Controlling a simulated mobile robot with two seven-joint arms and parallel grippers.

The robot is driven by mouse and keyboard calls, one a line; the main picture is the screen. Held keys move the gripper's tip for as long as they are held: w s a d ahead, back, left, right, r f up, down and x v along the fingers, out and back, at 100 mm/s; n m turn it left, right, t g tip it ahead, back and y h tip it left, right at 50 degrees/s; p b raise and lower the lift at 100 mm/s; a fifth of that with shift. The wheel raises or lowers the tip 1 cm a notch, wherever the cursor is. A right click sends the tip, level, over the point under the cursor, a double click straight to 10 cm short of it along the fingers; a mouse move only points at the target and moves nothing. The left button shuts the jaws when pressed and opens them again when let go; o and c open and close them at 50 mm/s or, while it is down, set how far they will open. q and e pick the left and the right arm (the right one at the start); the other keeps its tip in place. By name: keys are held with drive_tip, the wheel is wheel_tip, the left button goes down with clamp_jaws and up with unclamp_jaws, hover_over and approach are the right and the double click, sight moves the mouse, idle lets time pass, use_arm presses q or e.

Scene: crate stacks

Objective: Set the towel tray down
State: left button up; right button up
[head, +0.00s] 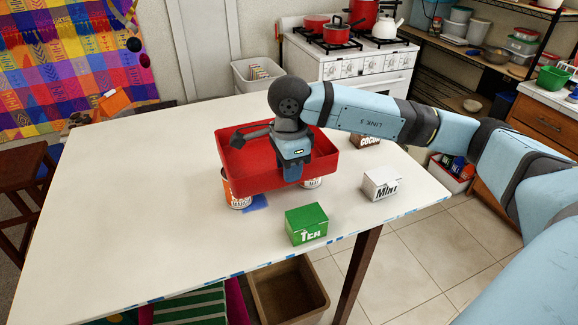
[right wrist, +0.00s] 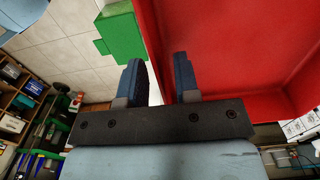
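The red tray (head: 240,178) is an open, shallow box above the middle of the table (head: 120,200); the part of its inside that shows looks empty. Its base is at the height of the tops of an orange-labelled can (head: 237,193) and a second can (head: 312,183); I cannot tell whether it touches them. My right gripper (head: 293,172) reaches down over its near wall. My left gripper is out of view. No towel shows.
The table's left half is clear. A brown bin (head: 286,290) stands below the front edge.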

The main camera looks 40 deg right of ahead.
drive_tip(key=shift+r+p, duration=0.3)
drive_tip(key=shift+r, duration=0.2)
wheel_tip(320, 180, up, 12)
drive_tip(key=b, duration=0.1)
drive_tip(key=shift+f, duration=0.2)
idle(0.3)
